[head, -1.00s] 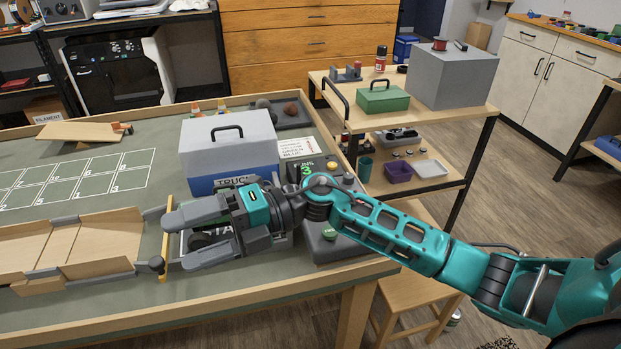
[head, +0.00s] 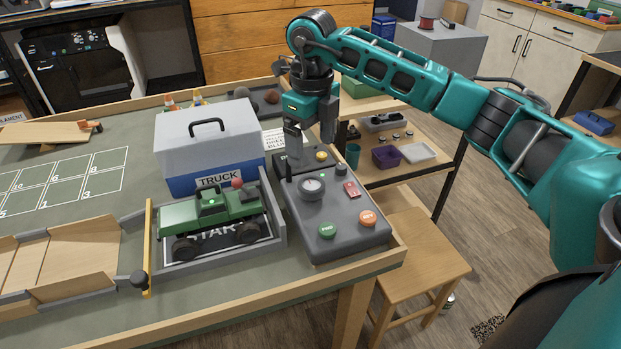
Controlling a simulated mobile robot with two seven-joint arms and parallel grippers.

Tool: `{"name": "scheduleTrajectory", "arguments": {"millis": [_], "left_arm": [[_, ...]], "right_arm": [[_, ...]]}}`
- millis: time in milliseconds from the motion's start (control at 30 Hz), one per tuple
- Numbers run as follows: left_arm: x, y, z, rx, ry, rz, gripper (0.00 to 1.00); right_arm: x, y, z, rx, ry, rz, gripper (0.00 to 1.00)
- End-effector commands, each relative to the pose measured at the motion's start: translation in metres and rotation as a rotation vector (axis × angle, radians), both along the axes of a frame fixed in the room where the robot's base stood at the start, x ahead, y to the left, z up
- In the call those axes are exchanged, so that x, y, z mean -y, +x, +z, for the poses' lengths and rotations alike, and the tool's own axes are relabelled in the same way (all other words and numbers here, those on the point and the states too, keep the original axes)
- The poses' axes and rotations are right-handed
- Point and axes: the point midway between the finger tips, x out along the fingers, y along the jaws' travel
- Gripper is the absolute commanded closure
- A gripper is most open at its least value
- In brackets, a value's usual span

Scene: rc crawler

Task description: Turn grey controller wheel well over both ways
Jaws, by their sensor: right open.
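The grey controller (head: 335,240) sits at the table's right corner. Its round dark wheel (head: 311,187) stands at the upper left of its top face, with a small red part (head: 352,189), a green button (head: 327,231) and an orange button (head: 368,218) around it. My right gripper (head: 311,148) points down behind and above the wheel, open and empty, apart from it. The green truck (head: 208,211) stands on the START pad in a grey-walled bay left of the controller. My left gripper is not in view.
A grey and blue TRUCK box (head: 210,150) with a handle stands behind the truck. A second, darker control box (head: 300,160) lies just behind the controller, partly hidden by my gripper. A yellow gate bar (head: 148,245) and wooden ramp (head: 75,258) are at left.

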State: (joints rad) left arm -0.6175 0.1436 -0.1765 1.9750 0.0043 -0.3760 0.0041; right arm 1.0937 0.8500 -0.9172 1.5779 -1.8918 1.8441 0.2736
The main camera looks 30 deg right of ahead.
Motion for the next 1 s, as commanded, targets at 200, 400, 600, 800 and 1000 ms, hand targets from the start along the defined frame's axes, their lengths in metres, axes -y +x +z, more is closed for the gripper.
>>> {"name": "scheduleTrajectory", "arguments": {"millis": [200, 400, 600, 800, 1000], "left_arm": [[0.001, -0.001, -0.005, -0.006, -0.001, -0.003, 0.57], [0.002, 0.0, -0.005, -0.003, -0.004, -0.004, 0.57], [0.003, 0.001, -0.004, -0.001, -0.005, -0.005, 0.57], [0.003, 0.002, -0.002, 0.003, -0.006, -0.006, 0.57], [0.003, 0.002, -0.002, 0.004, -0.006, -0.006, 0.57]], "right_arm": [[-0.001, -0.001, -0.05, -0.006, 0.001, 0.001, 0.12], [-0.001, -0.001, -0.079, -0.003, 0.003, 0.002, 0.12], [-0.001, 0.0, -0.091, -0.001, 0.003, 0.002, 0.12], [-0.001, 0.0, -0.092, 0.0, 0.003, 0.002, 0.12], [-0.001, 0.0, -0.092, 0.0, 0.003, 0.002, 0.24]]}}
